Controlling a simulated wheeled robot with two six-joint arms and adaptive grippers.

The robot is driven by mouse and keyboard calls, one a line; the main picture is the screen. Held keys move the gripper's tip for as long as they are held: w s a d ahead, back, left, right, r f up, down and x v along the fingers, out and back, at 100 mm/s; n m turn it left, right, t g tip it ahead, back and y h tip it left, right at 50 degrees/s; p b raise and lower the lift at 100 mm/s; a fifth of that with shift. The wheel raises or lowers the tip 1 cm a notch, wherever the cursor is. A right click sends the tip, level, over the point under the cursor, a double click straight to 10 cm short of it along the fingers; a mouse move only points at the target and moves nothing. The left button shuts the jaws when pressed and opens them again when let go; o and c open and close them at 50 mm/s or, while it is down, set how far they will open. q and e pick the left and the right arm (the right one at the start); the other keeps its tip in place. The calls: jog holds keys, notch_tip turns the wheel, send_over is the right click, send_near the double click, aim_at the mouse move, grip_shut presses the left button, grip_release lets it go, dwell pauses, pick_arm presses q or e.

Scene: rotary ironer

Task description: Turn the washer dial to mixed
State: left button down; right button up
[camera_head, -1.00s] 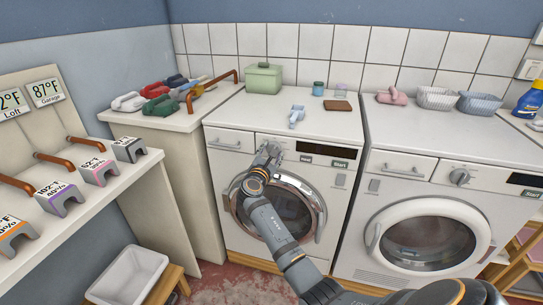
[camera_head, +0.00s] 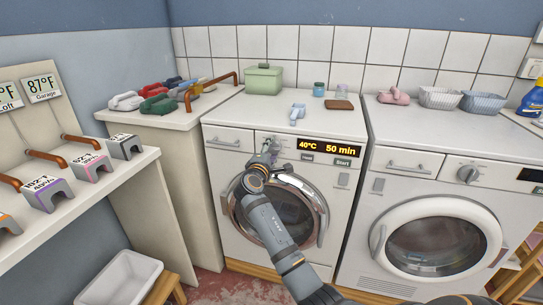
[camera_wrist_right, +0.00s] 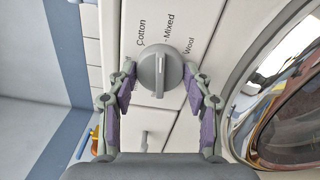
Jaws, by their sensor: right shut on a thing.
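The washer (camera_head: 227,165) is the left white machine in the head view, with its round door below the panel. Its display (camera_head: 328,148) is lit and reads 40°C and 50 min. My right gripper (camera_head: 267,148) is at the panel left of the display and hides most of the dial there. My left gripper is out of view.
A second white machine (camera_head: 400,180) with its own knob (camera_head: 467,174) stands to the right. A light blue object (camera_head: 297,111), a green box (camera_head: 263,79) and a brown block (camera_head: 339,104) are on the washer's top. A shelf (camera_head: 75,200) stands at left.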

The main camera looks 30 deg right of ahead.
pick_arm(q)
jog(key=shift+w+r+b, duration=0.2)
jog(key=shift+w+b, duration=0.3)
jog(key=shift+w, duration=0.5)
pick_arm(e)
jog(key=shift+m, duration=1)
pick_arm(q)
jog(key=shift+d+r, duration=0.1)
pick_arm(e)
jog(key=o, duration=1.2)
jog(key=shift+c, duration=0.2)
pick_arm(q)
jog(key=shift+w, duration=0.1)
pick_arm(e)
jog(key=v, duration=0.7)
jog(key=shift+s+a, duration=0.15)
jog(key=shift+a, duration=0.05)
